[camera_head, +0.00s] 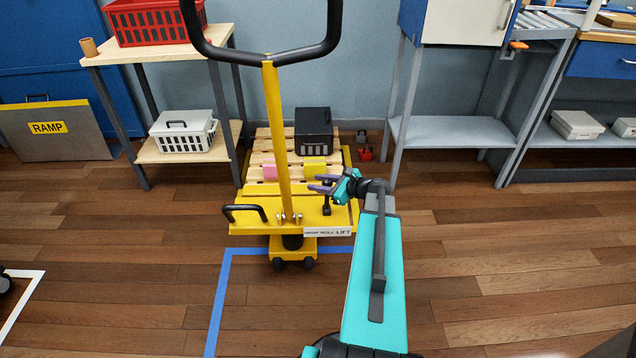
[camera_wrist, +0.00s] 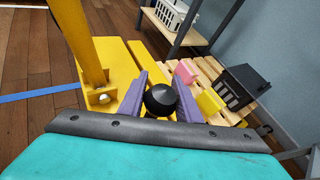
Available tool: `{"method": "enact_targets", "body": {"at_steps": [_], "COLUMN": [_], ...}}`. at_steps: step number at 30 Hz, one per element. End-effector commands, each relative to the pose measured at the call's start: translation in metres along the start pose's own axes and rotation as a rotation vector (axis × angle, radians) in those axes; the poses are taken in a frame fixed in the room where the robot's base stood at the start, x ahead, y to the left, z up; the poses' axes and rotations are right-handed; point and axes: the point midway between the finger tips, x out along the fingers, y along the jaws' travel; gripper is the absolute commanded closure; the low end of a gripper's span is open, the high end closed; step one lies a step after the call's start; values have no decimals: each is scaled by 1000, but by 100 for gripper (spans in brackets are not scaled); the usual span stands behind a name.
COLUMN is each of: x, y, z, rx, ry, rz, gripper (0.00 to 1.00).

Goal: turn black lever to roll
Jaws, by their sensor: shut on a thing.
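The yellow pallet jack (camera_head: 275,140) stands with its forks under a wooden pallet. Its black lever (camera_head: 326,208) stands up from the right part of the yellow body. A label (camera_head: 327,232) below it reads DROP, ROLL, LIFT. My gripper (camera_head: 313,183) is at the top of the lever. In the wrist view, the lever's round black knob (camera_wrist: 160,98) sits between my two purple fingers (camera_wrist: 160,82), which are shut on it. The knob hides most of the lever's stem there, and I cannot tell which label word the lever lines up with.
The pallet (camera_head: 259,158) carries a black crate (camera_head: 313,130) and pink and yellow blocks. Blue tape (camera_head: 222,290) marks the floor. Open floor lies to the right.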

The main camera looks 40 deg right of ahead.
Motion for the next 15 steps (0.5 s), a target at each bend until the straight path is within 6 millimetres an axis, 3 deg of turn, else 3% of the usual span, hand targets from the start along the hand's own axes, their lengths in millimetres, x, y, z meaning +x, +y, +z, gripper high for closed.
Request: {"method": "enact_targets", "body": {"at_steps": [4, 5, 7, 15], "x": [0, 0, 0, 0], "y": [0, 0, 0, 0], "z": [-1, -1, -1, 0], "rx": [-1, -1, 0, 0], "ry": [0, 0, 0, -1], "rz": [1, 1, 1, 0], "gripper": [100, 66, 54, 51]}}
